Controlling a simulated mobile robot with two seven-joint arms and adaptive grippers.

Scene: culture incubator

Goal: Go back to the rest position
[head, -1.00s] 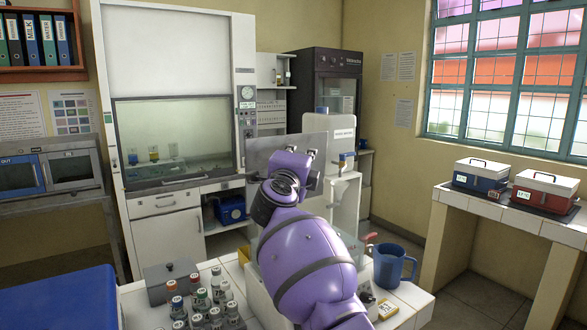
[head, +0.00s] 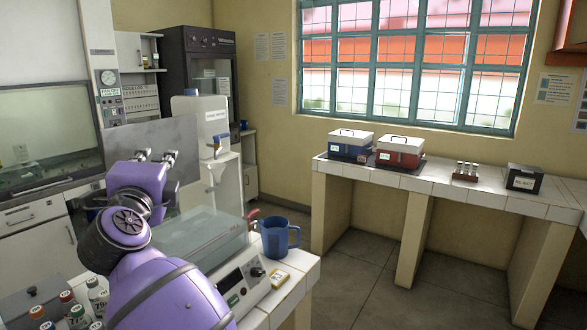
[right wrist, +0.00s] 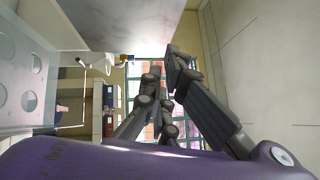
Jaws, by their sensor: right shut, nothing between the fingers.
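My right arm, purple with dark joints, rises from the bottom left of the head view. Its gripper (head: 156,157) is raised above the tiled bench, in front of a grey upright panel (head: 160,135). The right wrist view shows its dark fingers (right wrist: 163,76) shut with nothing held. My left gripper does not show in either view.
A glass-topped device (head: 215,240), a blue mug (head: 280,237) and several bottles (head: 68,304) stand close to my right arm. A side bench (head: 450,188) carries a blue box (head: 350,150) and a red box (head: 399,158). The floor (head: 370,275) between is clear.

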